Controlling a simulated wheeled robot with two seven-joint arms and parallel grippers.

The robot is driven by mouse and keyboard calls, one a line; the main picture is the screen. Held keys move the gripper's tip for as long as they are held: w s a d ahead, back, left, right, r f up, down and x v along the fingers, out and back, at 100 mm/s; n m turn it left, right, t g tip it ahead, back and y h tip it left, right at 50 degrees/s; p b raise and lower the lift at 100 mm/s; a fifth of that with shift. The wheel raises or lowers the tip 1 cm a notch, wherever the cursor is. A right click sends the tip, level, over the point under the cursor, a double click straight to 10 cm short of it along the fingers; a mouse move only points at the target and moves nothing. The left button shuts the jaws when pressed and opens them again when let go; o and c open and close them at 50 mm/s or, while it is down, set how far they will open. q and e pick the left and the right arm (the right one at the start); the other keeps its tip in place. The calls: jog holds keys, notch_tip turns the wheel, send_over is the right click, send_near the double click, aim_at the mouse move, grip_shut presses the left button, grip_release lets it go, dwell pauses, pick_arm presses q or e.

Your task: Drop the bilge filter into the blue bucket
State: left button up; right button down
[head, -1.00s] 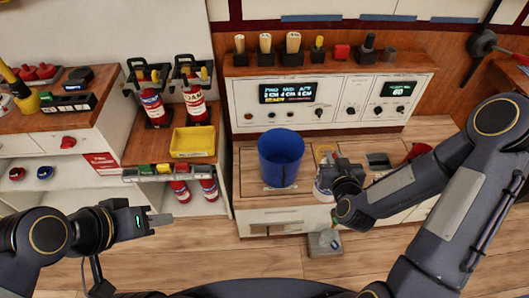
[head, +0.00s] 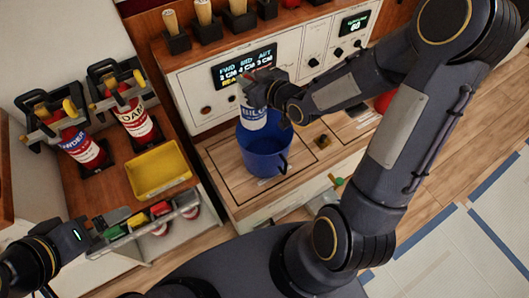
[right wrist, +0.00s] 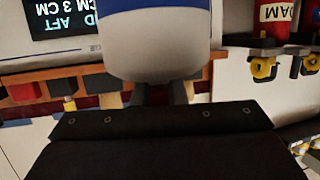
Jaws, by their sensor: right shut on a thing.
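The bilge filter (head: 253,117) is a white cylinder with a blue label band, upright in the head view. My right gripper (head: 262,84) is shut on its upper part. The filter is over the mouth of the blue bucket (head: 266,158); I cannot tell whether its lower end is below the rim. The bucket stands upright on the wooden counter. In the right wrist view the filter (right wrist: 155,45) fills the upper middle, close in front of the gripper. My left gripper (head: 100,222) is at the lower left, empty, by the small shelf; its jaw opening is unclear.
A white panel with a display (head: 245,68) stands behind the bucket. A yellow tray (head: 158,170) and two red extinguishers (head: 82,147) are to the left. A small brass-coloured piece (head: 323,141) is on the counter right of the bucket.

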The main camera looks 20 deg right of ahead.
jog(key=d+f+b, duration=0.1)
jog(key=f+b, duration=0.2)
jog(key=b, duration=0.1)
jog(key=d+f+n+y+b, duration=0.1)
jog(key=d+f+b, duration=0.1)
jog(key=f+b, duration=0.2)
jog(key=d+f+n+g+y+b, duration=0.1)
jog(key=f+b, duration=0.3)
jog(key=b, duration=0.2)
jog(key=shift+s+d+f, duration=0.2)
jog(key=shift+s, duration=0.2)
